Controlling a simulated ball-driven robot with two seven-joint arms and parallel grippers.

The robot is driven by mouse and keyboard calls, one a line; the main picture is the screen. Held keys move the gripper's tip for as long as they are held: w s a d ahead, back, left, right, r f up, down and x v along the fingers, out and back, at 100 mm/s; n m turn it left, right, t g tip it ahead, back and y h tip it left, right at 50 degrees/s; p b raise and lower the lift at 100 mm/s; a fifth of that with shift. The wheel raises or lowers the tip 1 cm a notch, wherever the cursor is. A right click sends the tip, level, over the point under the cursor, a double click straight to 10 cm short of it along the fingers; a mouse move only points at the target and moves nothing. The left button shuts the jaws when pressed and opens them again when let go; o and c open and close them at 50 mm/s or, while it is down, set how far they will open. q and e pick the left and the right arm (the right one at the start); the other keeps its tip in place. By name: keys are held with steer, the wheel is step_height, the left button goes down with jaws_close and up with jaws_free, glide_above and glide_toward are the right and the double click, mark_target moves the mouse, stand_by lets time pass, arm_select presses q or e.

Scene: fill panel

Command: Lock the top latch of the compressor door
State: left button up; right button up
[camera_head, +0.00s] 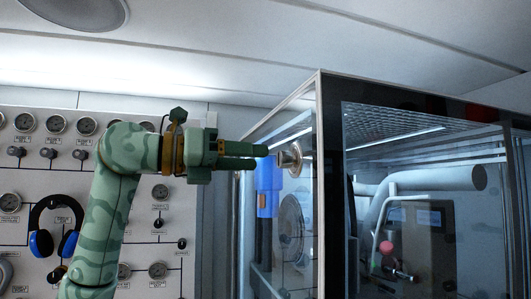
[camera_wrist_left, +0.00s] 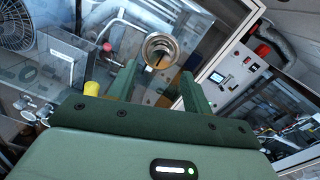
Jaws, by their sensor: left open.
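The top latch (camera_head: 290,158) is a round metal knob on the upper part of the glass-sided compressor cabinet, close to its front corner edge. In the left wrist view the latch (camera_wrist_left: 160,49) shows as a metal ring with a dark slot, between and just beyond my fingertips. My left gripper (camera_head: 262,157) points right at the latch, with its fingers just short of it or beside it; I cannot tell whether they touch. It also shows in the left wrist view (camera_wrist_left: 158,78), open, with a gap between the fingers. My right gripper is in neither view.
The compressor cabinet (camera_head: 333,180) has a dark frame and glass sides, with pipes inside. A gauge panel (camera_head: 140,215) with knobs stands behind my left arm. Blue headphones (camera_head: 41,243) hang on it. A blue object (camera_head: 266,185) shows below my fingers.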

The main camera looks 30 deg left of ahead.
mark_target(279, 158)
arm_select(q)
steer(key=p+x, duration=0.1)
steer(key=x, duration=0.4)
steer(key=shift+d, duration=0.15)
steer(key=c, duration=1)
steer(key=shift+o, duration=0.2)
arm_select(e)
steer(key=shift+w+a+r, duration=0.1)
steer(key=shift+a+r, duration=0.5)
